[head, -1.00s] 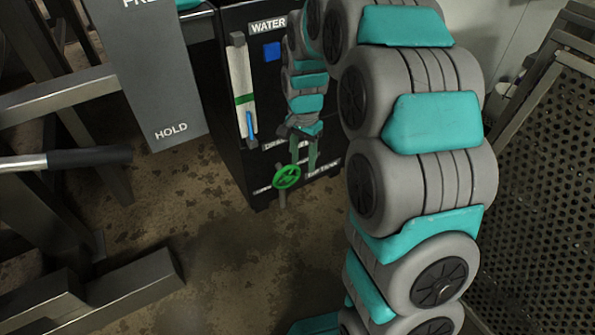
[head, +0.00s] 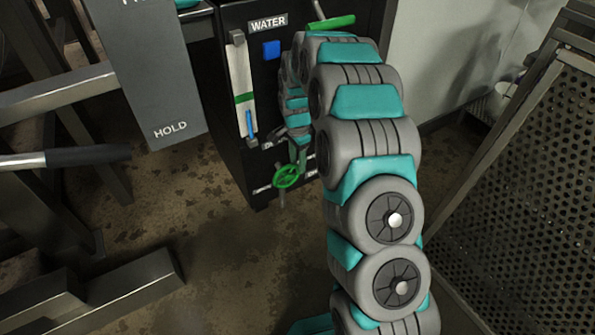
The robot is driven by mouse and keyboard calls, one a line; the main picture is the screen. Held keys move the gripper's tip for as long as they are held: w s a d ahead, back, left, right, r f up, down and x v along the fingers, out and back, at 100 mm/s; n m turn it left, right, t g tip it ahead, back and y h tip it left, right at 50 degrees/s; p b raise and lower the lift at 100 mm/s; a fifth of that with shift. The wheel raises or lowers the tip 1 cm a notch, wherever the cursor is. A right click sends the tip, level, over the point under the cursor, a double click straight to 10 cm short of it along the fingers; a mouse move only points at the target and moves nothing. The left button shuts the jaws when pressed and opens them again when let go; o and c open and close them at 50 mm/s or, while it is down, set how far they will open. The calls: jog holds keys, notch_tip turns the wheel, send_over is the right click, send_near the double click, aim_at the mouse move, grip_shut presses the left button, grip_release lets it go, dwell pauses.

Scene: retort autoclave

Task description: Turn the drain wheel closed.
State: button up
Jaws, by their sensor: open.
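The green drain wheel (head: 288,175) is low on the front of the black water cabinet, facing me at a slant. My gripper (head: 297,160) is open, just above and at the right edge of the wheel. Its fingers overlap the wheel's upper right rim in the head view. I cannot tell whether they touch it. My own arm hides part of the gripper and the cabinet front to its right.
The black cabinet (head: 221,110) carries a WATER label, a level gauge (head: 240,90) and a blue square (head: 271,50). A green lever (head: 331,22) is at its upper right. A grey HOLD panel (head: 155,70) hangs left. Perforated metal racking (head: 530,190) stands right.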

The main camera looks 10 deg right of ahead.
notch_tip(320, 180, down, 4)
jog(key=shift+f, duration=0.25)
grip_shut()
dwell(0.3)
